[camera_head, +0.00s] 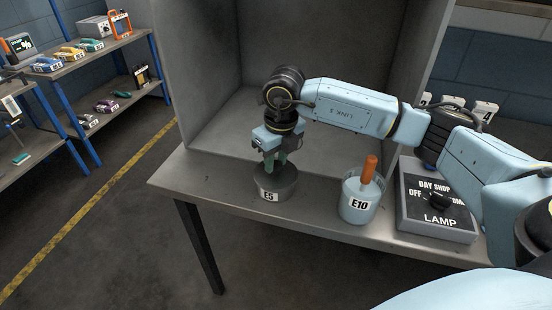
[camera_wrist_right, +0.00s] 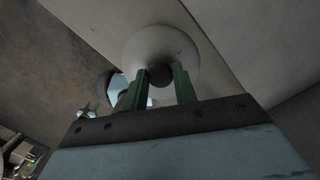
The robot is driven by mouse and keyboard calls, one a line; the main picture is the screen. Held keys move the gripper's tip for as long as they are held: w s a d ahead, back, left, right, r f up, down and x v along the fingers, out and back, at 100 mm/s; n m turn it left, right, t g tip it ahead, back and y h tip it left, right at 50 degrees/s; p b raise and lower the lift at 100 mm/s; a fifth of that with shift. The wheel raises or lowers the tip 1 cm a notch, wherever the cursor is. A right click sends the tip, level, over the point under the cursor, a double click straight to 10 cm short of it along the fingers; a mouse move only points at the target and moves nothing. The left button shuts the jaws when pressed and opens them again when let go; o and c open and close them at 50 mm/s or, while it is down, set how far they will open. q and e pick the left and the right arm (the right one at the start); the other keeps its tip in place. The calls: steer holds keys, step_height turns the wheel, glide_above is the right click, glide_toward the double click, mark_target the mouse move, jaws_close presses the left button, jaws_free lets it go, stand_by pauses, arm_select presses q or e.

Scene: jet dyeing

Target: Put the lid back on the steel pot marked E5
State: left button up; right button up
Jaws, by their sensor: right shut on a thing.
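The steel pot marked E5 (camera_head: 270,195) stands upright near the front edge of the grey bench. My right gripper (camera_head: 275,163) is directly above it, pointing down, its green fingers close to the pot's top. In the right wrist view, the gripper (camera_wrist_right: 160,85) is shut on the dark knob (camera_wrist_right: 160,75) of the round grey lid (camera_wrist_right: 160,45). The lid is at or just over the pot's mouth; I cannot tell whether it is fully seated. My left gripper is not in view.
A pale blue pot marked E10 (camera_head: 357,206) with an orange handle (camera_head: 369,168) stands to the right. Beyond it is a lamp switch box (camera_head: 436,205). Grey booth walls (camera_head: 205,80) rise behind. The bench (camera_head: 190,172) is clear left of E5. Shelves (camera_head: 95,48) hold small items farther left.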

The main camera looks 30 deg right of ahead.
stand_by(0.3)
steer(key=o, duration=1)
steer(key=shift+o, duration=0.7)
steer(key=o, duration=0.4)
steer(key=shift+r, duration=0.1)
steer(key=shift+r+p, duration=2.3)
steer(key=shift+r, duration=1.15)
jaws_close()
